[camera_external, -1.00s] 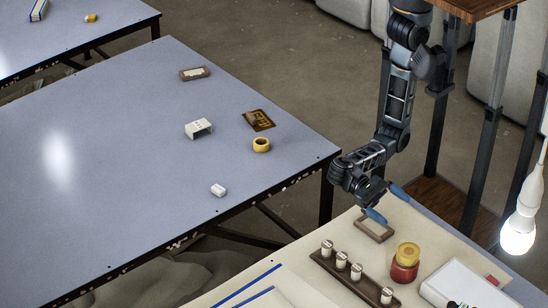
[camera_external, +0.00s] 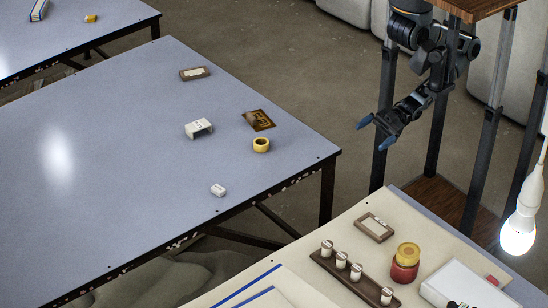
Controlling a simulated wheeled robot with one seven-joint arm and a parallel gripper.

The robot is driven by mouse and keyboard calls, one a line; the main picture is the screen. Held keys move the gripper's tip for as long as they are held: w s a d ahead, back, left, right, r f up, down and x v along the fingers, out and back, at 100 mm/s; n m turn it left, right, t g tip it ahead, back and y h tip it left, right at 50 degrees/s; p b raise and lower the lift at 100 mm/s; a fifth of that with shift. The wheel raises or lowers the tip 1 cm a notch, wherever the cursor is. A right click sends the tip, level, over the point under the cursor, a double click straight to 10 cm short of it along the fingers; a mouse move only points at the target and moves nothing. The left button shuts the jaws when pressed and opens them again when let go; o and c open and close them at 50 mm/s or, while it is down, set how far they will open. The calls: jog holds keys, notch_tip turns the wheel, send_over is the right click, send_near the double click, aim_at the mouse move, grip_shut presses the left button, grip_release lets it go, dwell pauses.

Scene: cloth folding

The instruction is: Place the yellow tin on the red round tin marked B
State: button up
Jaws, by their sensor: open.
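The yellow tin (camera_external: 408,250) sits on top of the red round tin (camera_external: 404,271) on the cream-covered table at the lower right. The yellow tin looks upright and roughly centred on the red one. The letter on the red tin cannot be read. My gripper (camera_external: 373,132) with blue fingertips is open and empty. It is up and back from the tins, over the gap beyond the table's far edge, and touches nothing.
A wooden rack (camera_external: 352,276) with several white-topped pegs stands left of the tins. A small brown frame (camera_external: 375,227) lies behind them, and a white box (camera_external: 466,284) is at right. A hanging lit bulb (camera_external: 518,236) is at far right. A grey-blue table (camera_external: 120,130) stands left.

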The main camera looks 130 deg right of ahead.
jog(key=s+m+g, duration=0.1)
jog(key=s+d+f+m+g, duration=0.1)
jog(key=s, duration=0.1)
jog(key=s+d+m+h, duration=0.1)
jog(key=shift+s+d+f+m+g, duration=0.15)
jog(key=shift+s+d+m+g, duration=0.1)
jog(key=shift+m+g, duration=0.15)
